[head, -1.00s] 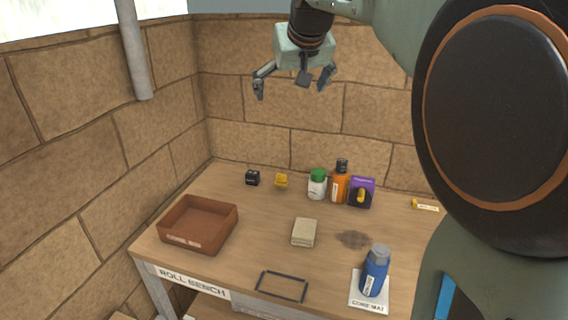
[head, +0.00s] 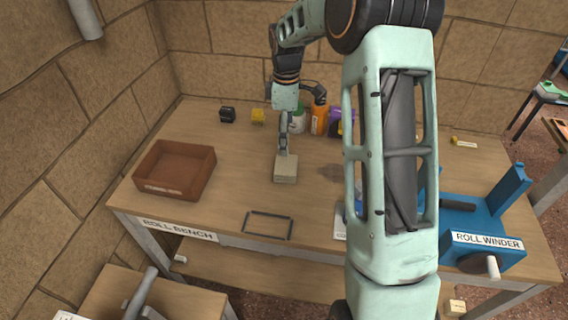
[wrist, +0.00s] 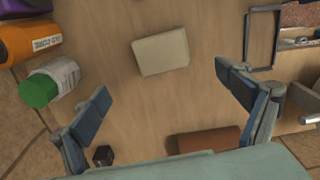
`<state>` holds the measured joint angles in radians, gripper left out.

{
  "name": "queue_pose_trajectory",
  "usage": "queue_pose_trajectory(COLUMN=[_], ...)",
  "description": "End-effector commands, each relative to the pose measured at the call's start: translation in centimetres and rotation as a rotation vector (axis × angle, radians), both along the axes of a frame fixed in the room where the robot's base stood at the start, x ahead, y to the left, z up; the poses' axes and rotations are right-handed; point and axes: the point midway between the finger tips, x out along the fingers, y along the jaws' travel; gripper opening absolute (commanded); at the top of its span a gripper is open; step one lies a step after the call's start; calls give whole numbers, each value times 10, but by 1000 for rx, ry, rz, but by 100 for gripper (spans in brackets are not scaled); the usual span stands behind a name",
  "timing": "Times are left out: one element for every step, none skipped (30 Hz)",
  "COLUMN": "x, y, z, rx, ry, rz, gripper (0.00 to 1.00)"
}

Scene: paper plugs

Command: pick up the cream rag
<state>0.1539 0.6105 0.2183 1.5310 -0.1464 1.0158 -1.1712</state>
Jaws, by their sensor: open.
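The cream rag (head: 286,169) is a small folded block lying flat on the wooden bench in the head view. In the wrist view the cream rag (wrist: 161,52) lies ahead of the fingertips, between their lines and apart from them. My gripper (wrist: 168,88) is open and empty, with its two fingers spread wide. In the head view my gripper (head: 284,140) hangs over the bench just behind the rag and overlaps its far edge in the picture.
A brown tray (head: 210,172) stands left of the rag. A black frame outline (head: 267,225) lies in front. A blue roll winder (head: 478,222) sits at the right. Bench around the rag is clear.

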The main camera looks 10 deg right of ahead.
Motion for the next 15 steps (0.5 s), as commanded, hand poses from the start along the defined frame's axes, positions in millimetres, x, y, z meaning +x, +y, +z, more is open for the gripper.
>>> queue_pose_trajectory(x=[-1,-1,-2,-2,-2,-2,-2,-1,-1,-1,-1,-1,-1,-2,-2], y=[0,0,0,0,0,0,0,0,0,0,0,0,0,0,0], z=[-7,-12,-18,-23,-28,-35,-39,-43,-47,-49,-51,-53,-55,-57,-62], rx=[1,1,1,1,1,0,1,0,0,0,-1,-1,0,0,0], ry=[5,5,6,6,5,6,5,4,4,3,1,1,2,3,4], rz=[4,5,5,5,5,4,4,3,3,2,2,2,1,1,1], gripper=[93,93,93,93,93,93,93,93,93,93,93,93,93,93,93])
